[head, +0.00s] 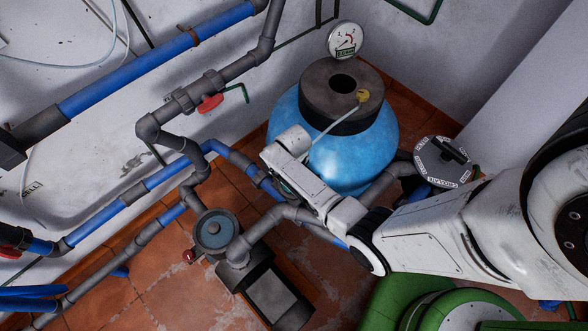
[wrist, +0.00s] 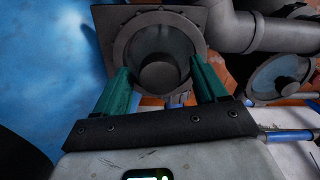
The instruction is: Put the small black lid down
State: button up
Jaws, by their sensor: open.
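My gripper (wrist: 164,66) is open, with its two green fingers apart in the wrist view. Between and beyond the fingertips is a round grey fitting with a short dark round cap (wrist: 158,76) at its middle. I cannot tell whether this cap is the small black lid, or whether the fingers touch it. In the head view my white wrist hides most of the fingers, in front of the blue tank (head: 350,150). No loose small black lid can be made out there. A larger round cover with a black handle (head: 443,161) is right of the tank.
A grey pump (head: 268,290) with a round blue-grey lid (head: 213,230) stands on the tiled floor. Grey and blue pipes (head: 160,60) run along the left wall. A pressure gauge (head: 345,40) is behind the tank. Green round equipment (head: 450,310) is at bottom right.

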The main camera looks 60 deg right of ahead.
notch_tip(320, 180, up, 11)
jog(key=p, duration=0.2)
jog(key=s+a+r+t, duration=0.1)
jog(key=s+a+r, duration=1)
jog(key=s, duration=0.3)
jog(key=shift+a+n, duration=0.2)
jog(key=shift+n, duration=0.1)
